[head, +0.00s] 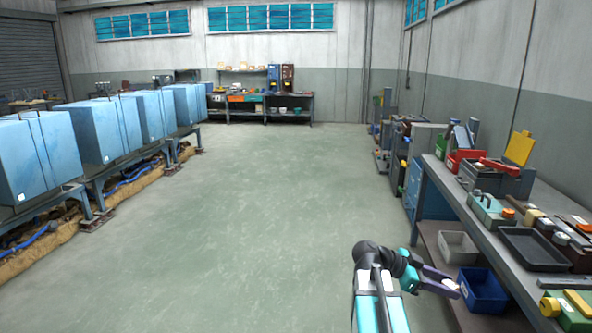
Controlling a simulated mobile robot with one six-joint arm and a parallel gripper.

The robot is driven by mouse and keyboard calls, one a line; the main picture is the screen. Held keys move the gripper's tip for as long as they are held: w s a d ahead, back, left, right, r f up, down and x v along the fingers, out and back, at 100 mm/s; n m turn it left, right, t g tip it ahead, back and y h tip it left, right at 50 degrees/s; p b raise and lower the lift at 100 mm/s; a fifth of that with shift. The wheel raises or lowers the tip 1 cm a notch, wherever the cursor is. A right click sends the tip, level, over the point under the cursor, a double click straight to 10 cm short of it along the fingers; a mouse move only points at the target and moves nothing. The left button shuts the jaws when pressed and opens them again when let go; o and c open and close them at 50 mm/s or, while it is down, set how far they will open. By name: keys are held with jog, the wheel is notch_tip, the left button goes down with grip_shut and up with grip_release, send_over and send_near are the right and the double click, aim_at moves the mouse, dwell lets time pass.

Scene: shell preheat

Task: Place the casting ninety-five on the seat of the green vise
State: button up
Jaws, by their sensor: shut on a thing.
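My gripper (447,284) is at the lower right, at the end of my folded arm, in front of the bench's lower shelf. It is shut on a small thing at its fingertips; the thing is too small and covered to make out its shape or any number. A green block-like thing with a yellow bar (566,309) sits at the near right end of the bench, partly cut off by the frame; I cannot tell whether it is the green vise. A teal-green box-shaped thing (490,212) stands farther back on the bench. No number ninety-five is readable.
Blue cabinets (95,132) line the left. The middle floor is clear.

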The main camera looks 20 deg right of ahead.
jog(key=w+a+n+t, duration=1.1)
jog(key=w+a+t, duration=0.1)
jog(key=w+a, duration=1.2)
jog(key=w+a+r+n+t+y, duration=0.2)
jog(key=w+a+r+n+y, duration=0.1)
jog(key=a, duration=0.4)
jog(key=w+a+r+n+t+y, duration=0.3)
jog(key=w+a+r+n+y, duration=0.1)
jog(key=a, duration=0.3)
jog(key=w+a+r+n+t+y, duration=0.2)
jog(key=w+a+r+n+y, duration=0.1)
jog(key=a, duration=0.4)
jog(key=shift+w+a+r+n+t+y+p, duration=0.3)
jog(key=shift+w+r+n+y+p, duration=0.25)
jog(key=shift+n+y, duration=0.55)
jog(key=shift+s, duration=0.2)
